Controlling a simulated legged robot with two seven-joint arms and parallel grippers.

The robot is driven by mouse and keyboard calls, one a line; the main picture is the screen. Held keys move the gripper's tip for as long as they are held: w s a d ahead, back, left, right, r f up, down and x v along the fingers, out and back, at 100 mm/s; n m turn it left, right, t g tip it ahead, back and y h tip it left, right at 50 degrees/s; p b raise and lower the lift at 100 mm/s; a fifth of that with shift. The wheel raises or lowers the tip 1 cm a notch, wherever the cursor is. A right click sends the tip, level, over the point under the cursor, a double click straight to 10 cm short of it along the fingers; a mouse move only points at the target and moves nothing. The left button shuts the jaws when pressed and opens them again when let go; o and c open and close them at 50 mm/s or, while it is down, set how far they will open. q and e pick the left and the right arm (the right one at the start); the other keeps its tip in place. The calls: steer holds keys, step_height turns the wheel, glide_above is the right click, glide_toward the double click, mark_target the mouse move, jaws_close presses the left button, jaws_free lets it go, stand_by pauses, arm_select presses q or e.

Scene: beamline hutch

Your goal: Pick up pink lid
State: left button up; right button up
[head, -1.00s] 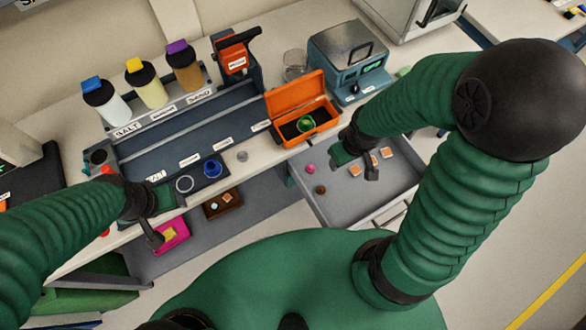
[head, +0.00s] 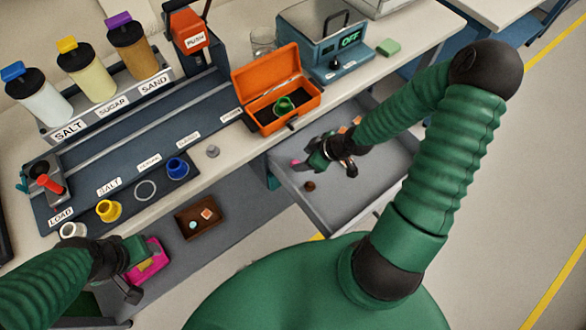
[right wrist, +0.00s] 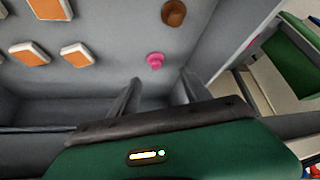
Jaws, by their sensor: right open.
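The pink lid (right wrist: 155,60) is a small knobbed piece on the grey floor of the open drawer (head: 375,195). In the head view the pink lid (head: 295,162) shows only in part, just left of my right gripper (head: 328,158). In the right wrist view my right gripper (right wrist: 159,84) is open, its two fingers apart with nothing between them. The lid lies just beyond the fingertips, not touching them. My left gripper (head: 132,275) is low at the left by a pink tray (head: 148,258); its jaws are not clear.
A brown lid (right wrist: 174,13) lies near the pink one. Several orange-and-white tiles (right wrist: 80,53) lie in the drawer to the left in the wrist view. The drawer walls enclose the lids. An open orange box (head: 277,90) stands on the bench above.

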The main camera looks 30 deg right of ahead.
mark_target(296, 162)
steer(key=f, duration=0.1)
steer(key=w+f+b, duration=0.1)
steer(key=f, duration=0.2)
steer(key=shift+w+d+b, duration=0.15)
steer(key=shift+d+b, duration=0.1)
steer(key=shift+b, duration=0.15)
steer(key=shift+b+x, duration=0.4)
steer(key=shift+x, duration=0.7)
steer(key=shift+w+a+r, duration=0.1)
steer(key=shift+w+a, duration=0.1)
steer(key=shift+a, duration=0.15)
steer(key=shift+s+a+r, duration=0.1)
steer(key=shift+a, duration=0.05)
steer(key=shift+c, duration=0.2)
steer(key=shift+d, duration=0.3)
steer(key=c, duration=1)
jaws_close()
arm_select(q)
steer(key=f, duration=0.1)
steer(key=d+f, duration=0.1)
steer(key=shift+f, duration=0.35)
arm_select(e)
steer(key=shift+a, duration=0.15)
